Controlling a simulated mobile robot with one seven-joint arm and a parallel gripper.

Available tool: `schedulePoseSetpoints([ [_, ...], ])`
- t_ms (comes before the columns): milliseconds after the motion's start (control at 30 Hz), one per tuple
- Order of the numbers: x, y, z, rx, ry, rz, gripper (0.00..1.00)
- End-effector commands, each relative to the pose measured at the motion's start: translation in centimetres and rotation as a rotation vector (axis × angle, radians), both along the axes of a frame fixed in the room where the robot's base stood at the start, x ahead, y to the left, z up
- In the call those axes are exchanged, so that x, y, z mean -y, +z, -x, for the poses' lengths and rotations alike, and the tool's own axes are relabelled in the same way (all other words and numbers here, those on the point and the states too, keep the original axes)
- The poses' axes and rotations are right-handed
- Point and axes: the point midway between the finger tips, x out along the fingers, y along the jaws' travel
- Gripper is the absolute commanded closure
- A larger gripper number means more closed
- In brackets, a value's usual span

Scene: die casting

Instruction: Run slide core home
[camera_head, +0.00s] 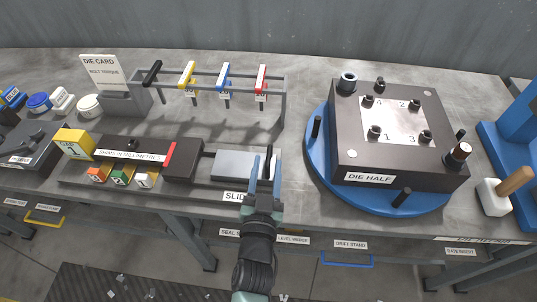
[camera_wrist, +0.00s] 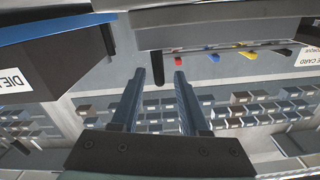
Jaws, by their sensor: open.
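The slide core looks like a silver-grey block (camera_head: 240,163) on the dark slide base (camera_head: 183,160), with a gap and a thin rod between it and the dark block to its left. A dark upright post (camera_head: 268,157) stands at its right end. My gripper (camera_head: 266,155) is open at that end, its two blue fingers around or just in front of the post.
The die half (camera_head: 350,150) stands on a blue round plate to the right, with a bare bench strip between. Behind the slide is a rack (camera_head: 210,78) with hanging coloured tools. A yellow gauge block (camera_head: 73,143) and coloured shims (camera_head: 120,175) lie left. A mallet (camera_head: 495,197) lies far right.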

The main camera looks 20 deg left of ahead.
Motion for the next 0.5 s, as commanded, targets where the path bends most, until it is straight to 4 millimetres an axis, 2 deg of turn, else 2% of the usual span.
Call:
schedulePoseSetpoints([
  [33, -0.2, 0.2, -0.8, 0.002, 0.0, 0.0, 0.55],
  [200, -0.6, 0.1, -2.4, 0.0, 0.0, 0.001, 0.55],
  [500, -0.8, 0.0, -3.0, 0.0, -0.001, 0.001, 0.55],
])
